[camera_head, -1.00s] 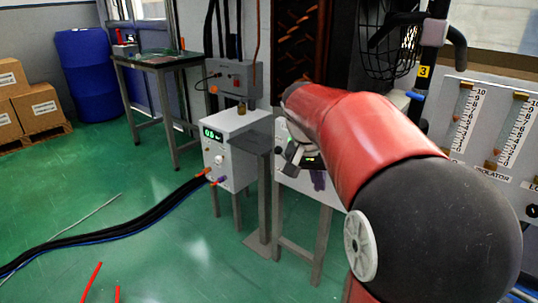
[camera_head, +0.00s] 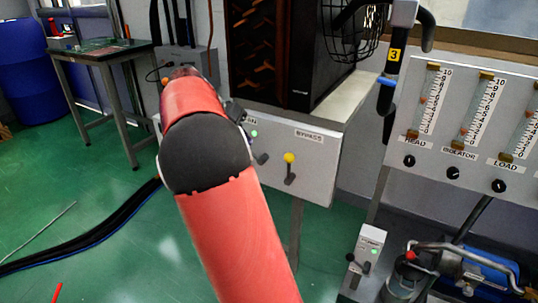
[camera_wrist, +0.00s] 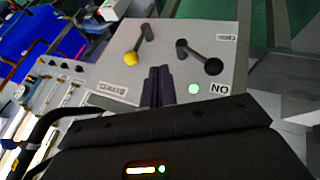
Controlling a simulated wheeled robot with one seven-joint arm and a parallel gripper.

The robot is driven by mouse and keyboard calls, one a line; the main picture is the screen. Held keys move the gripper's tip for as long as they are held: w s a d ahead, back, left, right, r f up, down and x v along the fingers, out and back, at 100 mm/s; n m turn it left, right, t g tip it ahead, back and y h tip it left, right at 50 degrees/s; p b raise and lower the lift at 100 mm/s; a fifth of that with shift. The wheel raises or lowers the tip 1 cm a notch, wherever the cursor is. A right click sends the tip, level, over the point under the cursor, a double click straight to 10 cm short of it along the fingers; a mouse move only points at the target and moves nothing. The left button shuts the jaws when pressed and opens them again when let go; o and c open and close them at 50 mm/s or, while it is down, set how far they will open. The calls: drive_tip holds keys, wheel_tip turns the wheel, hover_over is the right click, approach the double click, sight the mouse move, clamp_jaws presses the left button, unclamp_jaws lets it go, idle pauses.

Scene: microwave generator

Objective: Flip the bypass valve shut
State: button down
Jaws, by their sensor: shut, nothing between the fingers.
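The bypass valve is a lever with a yellow ball knob (camera_head: 290,158) on the grey panel (camera_head: 318,178), below a label that reads like BYPASS. The knob stands up towards that label, above a dark pivot. In the wrist view, the yellow knob (camera_wrist: 131,58) is left of my gripper (camera_wrist: 158,72). My gripper's dark fingers are together and empty, in front of the panel between the yellow-knobbed lever and a black-knobbed lever (camera_wrist: 212,66). I see no contact with either. In the head view my arm hides most of my gripper.
The black lever (camera_head: 262,158) and a green light (camera_head: 253,133) are close to the left of the yellow knob. A flowmeter board (camera_head: 455,125) is at the right, with a blue pump (camera_head: 490,268) below.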

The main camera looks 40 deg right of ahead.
sight(289, 168)
drive_tip(key=shift+s+d+f, duration=0.85)
drive_tip(key=shift+d+f, duration=0.45)
drive_tip(key=shift+s+d+f, duration=0.9)
drive_tip(key=shift+d+f, duration=0.4)
drive_tip(key=shift+d, duration=0.05)
drive_tip(key=shift+s+d+f, duration=0.85)
drive_tip(key=shift+d+f, duration=0.45)
